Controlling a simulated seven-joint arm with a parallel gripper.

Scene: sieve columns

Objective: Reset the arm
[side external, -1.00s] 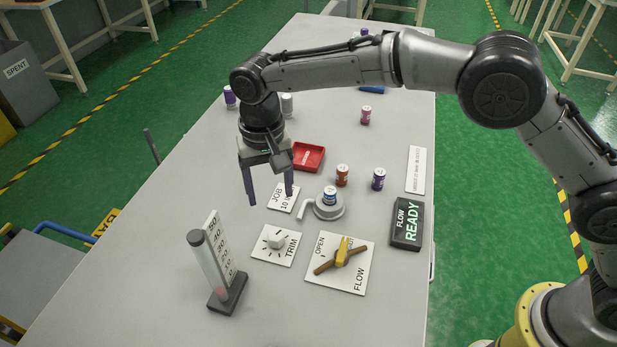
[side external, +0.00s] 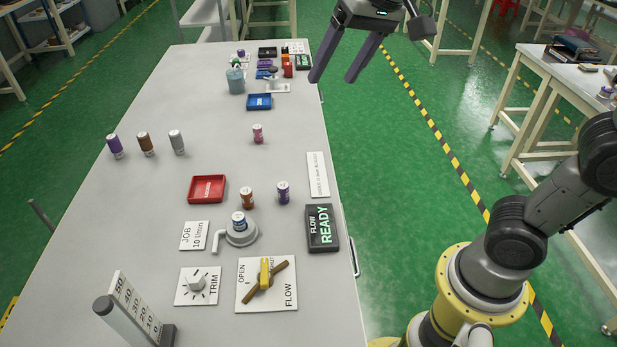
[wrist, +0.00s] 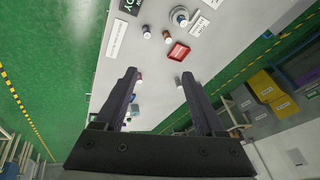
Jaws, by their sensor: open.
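My gripper (side external: 345,65) is open and empty. In the side external view it hangs in the air at the top, over the floor just beyond the table's right edge. In the wrist view its two fingers (wrist: 158,85) point away with a wide gap and nothing between them. My forearm is partly out of frame at the top right. The grey table (side external: 130,210) lies to the left of my gripper. The flow handle (side external: 265,275) is a yellow and brown lever on its white plate. The FLOW READY sign (side external: 321,228) is lit green.
A blue-white column (side external: 238,222) sits in the grey round holder (side external: 242,236). Red (side external: 207,188) and blue (side external: 259,102) trays, several capped columns and a trim knob (side external: 197,285) are on the table. A gauge tube (side external: 130,318) stands at the front. Another table (side external: 570,80) stands at the right.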

